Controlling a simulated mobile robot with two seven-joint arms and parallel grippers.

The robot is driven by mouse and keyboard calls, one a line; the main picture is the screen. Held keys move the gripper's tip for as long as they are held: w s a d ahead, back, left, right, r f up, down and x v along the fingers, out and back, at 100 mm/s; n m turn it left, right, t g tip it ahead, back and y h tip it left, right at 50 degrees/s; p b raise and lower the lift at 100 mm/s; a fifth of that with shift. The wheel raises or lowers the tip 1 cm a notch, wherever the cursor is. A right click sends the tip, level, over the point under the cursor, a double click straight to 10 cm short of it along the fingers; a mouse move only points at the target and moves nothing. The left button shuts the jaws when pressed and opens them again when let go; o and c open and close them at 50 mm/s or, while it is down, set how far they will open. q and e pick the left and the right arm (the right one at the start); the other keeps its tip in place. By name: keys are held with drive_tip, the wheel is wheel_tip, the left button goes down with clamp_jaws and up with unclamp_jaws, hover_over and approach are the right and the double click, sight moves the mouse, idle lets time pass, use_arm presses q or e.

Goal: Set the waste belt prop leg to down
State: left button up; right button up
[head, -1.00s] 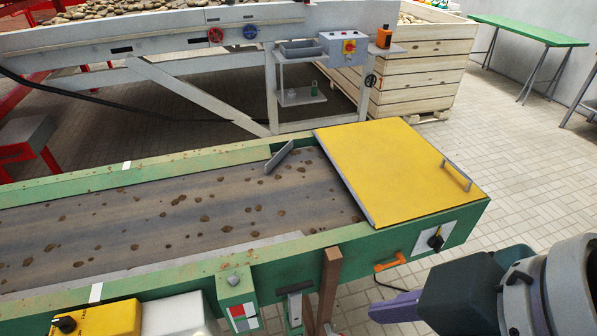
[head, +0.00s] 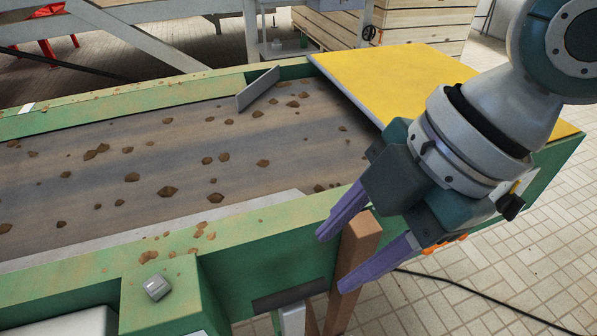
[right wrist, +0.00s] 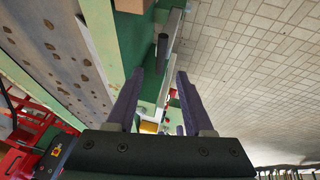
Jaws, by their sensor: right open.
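My right gripper (head: 335,260) is open and empty beside the near side of the green waste belt frame (head: 265,245). Its purple fingers point left, close in front of a brown post (head: 361,250); I cannot tell whether they touch it. A grey metal leg (head: 292,319) stands under the frame below a dark bar (head: 290,296), left of the fingertips. I cannot tell for sure which part is the prop leg. In the right wrist view a dark grip (right wrist: 162,48) and a grey bar (right wrist: 173,55) lie ahead of the open fingers (right wrist: 158,78).
The belt (head: 190,150) carries scattered clods. A yellow cover (head: 385,75) lies over its right end, partly behind my right arm. An orange handle (head: 445,244) is mostly hidden by the gripper. A black cable (head: 480,305) lies on the tiled floor, which is otherwise clear at right.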

sight(298, 291)
drive_tip(key=x, duration=0.4)
drive_tip(key=b+x, duration=0.1)
drive_tip(key=x, duration=0.4)
drive_tip(key=shift+s, duration=0.2)
drive_tip(key=c, duration=0.6)
clamp_jaws()
idle(0.4)
